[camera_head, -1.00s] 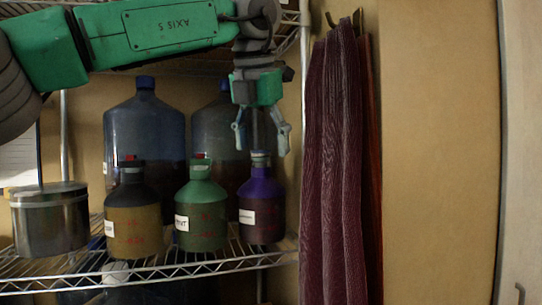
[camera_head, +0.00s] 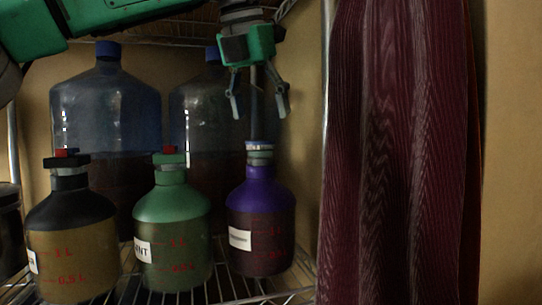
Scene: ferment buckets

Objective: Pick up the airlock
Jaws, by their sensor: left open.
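Three bottles stand in a row on a wire shelf: a black-topped one (camera_head: 72,235), a green-topped one (camera_head: 172,215) and a purple-topped one (camera_head: 262,210). The purple bottle has a pale grey-blue stopper-like top (camera_head: 259,152). I cannot tell for sure which top piece is the airlock. My left gripper (camera_head: 259,112) is open and empty, pointing down, above the purple bottle's top with a gap between them. My right gripper is not in view.
Two large dark jugs (camera_head: 105,110) stand behind the bottles. A metal pot (camera_head: 10,230) is cut off at the left edge. A shelf post and a dark red cloth (camera_head: 400,150) bound the right side. The wire shelf (camera_head: 225,290) shows at the bottom.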

